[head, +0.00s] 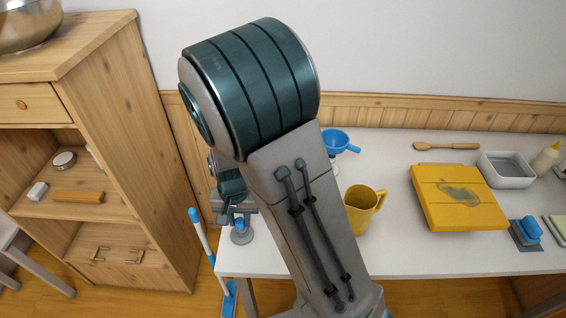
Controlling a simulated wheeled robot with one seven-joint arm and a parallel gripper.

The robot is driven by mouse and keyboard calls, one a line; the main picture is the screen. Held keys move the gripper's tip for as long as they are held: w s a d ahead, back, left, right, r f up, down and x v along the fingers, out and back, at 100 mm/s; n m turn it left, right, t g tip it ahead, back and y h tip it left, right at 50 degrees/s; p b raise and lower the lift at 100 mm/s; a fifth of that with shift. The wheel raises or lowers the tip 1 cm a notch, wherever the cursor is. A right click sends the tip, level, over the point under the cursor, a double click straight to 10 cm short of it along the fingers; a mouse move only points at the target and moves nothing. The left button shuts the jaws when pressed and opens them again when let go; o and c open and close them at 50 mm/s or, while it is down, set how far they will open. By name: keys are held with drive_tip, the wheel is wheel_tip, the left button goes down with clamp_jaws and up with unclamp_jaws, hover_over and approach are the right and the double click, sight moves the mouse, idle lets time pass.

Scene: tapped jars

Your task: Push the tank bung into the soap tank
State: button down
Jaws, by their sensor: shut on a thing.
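My gripper (238,216) is seen in the head view at the left end of the white table, partly hidden by my own arm. It is shut on a small blue-grey piece (241,234), which I take to be the tank bung. The piece shows just below the fingers, near the table's left edge; I cannot tell whether it touches anything. I cannot make out the soap tank for sure; my arm covers a large part of the table's left side. A blue funnel-shaped thing (336,140) shows to the right of my arm.
A yellow jug (362,211) stands right of my arm on the white table (420,257). Further right are a stained yellow block (457,198), a wooden spoon (446,146), a white basin (507,170) and a blue brush (527,231). A wooden shelf unit (137,139) stands left.

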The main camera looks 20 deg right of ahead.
drive_tip(key=shift+s+r, duration=0.15)
drive_tip(key=shift+r+p, duration=1)
wheel_tip(320, 180, up, 6)
drive_tip(key=p, duration=0.5)
drive_tip(key=shift+r+p, duration=0.2)
drive_tip(key=shift+p, duration=0.1)
drive_tip(key=shift+f, duration=0.1)
